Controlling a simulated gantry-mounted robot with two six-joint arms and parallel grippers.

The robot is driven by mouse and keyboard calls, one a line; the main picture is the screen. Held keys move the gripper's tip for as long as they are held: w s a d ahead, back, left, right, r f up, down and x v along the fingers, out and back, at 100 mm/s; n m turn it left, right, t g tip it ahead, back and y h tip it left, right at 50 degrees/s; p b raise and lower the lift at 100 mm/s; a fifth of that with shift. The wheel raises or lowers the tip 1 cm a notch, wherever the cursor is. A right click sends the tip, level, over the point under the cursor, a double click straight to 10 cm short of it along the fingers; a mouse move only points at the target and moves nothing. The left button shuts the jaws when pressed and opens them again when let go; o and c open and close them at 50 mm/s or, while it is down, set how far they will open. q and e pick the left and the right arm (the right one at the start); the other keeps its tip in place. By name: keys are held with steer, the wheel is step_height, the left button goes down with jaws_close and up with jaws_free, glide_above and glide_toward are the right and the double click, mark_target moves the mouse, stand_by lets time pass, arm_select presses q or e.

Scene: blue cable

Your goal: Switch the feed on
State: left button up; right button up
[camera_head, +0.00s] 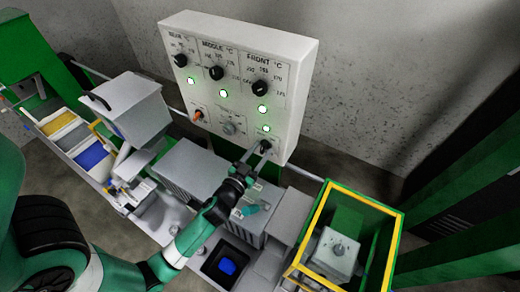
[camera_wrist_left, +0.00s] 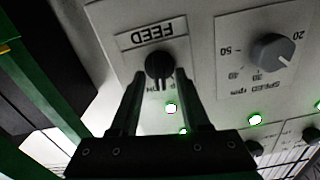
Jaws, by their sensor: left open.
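The white control panel (camera_head: 240,40) stands at the back with dark knobs and lit green lamps. The black FEED knob (camera_head: 266,145) is at its lower right; it also shows in the left wrist view (camera_wrist_left: 158,65), upside down under its FEED label (camera_wrist_left: 153,33). My left gripper (camera_head: 258,153) is open at the panel, its two fingers (camera_wrist_left: 160,78) on either side of the FEED knob. I cannot tell whether the fingers touch it. A lit green lamp (camera_wrist_left: 171,108) shows between the fingers. My right gripper is in no view.
A grey speed knob (camera_head: 228,128) sits left of the FEED knob, with an orange switch (camera_head: 198,115) further left. Below are grey machine housings, a yellow-edged green frame (camera_head: 322,205) at right, and a bin with a blue piece (camera_head: 227,267).

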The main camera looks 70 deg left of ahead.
arm_select(q)
jaws_close()
stand_by(0.3)
steer(key=m, duration=0.4)
steer(key=shift+d, duration=0.1)
jaws_free()
